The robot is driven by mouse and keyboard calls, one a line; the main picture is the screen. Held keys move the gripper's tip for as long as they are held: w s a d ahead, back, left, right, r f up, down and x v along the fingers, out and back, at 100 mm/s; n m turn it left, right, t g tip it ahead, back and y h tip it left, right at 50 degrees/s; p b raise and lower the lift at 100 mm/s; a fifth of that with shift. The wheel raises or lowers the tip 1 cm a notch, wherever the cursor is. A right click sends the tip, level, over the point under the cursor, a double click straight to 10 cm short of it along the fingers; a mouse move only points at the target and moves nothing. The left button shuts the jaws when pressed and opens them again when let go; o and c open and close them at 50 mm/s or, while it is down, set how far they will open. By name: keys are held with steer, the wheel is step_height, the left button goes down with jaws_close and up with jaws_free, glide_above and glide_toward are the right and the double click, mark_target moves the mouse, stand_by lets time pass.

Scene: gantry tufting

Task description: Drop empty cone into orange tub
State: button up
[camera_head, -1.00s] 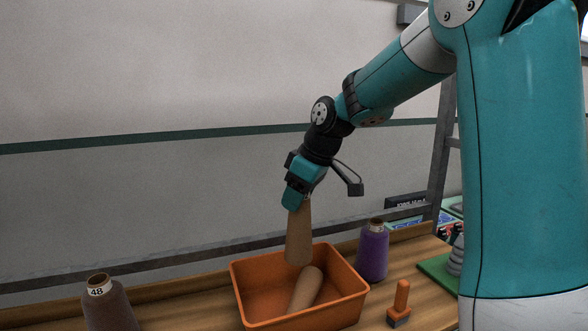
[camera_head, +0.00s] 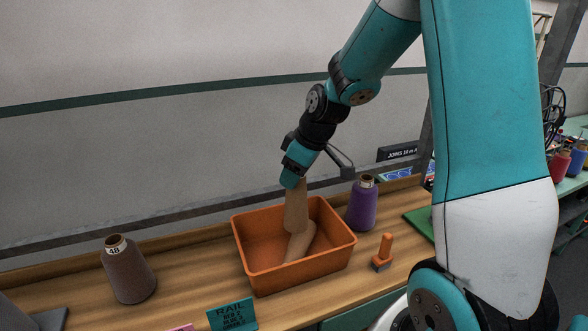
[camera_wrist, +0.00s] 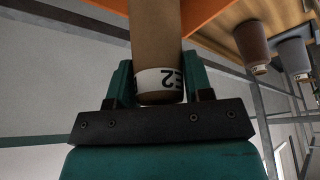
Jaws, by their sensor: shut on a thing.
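My gripper (camera_head: 296,178) is shut on the narrow end of a bare brown cone (camera_head: 297,208), which hangs wide end down. In the wrist view the jaws (camera_wrist: 160,82) grip the cone (camera_wrist: 155,35) at its white printed band. The orange tub (camera_head: 262,279) stands on the wooden bench. The held cone's lower end is inside the tub's outline, below rim level as it appears. A second bare cone (camera_head: 300,243) lies tilted in the tub. The held cone overlaps it in the picture; I cannot tell whether they touch.
A brown thread cone (camera_head: 128,275) marked 48 stands left of the tub. A purple thread cone (camera_head: 362,205) stands just right of it. An orange-handled tool (camera_head: 384,252) and a teal RAIL sign (camera_head: 233,315) are near the front.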

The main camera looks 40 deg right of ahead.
steer(key=shift+f+b, duration=0.3)
steer(key=shift+f, duration=0.55)
steer(key=o, duration=1.1)
steer(key=b+v, duration=0.3)
steer(key=v, duration=1.4)
steer(key=shift+s+r, duration=0.15)
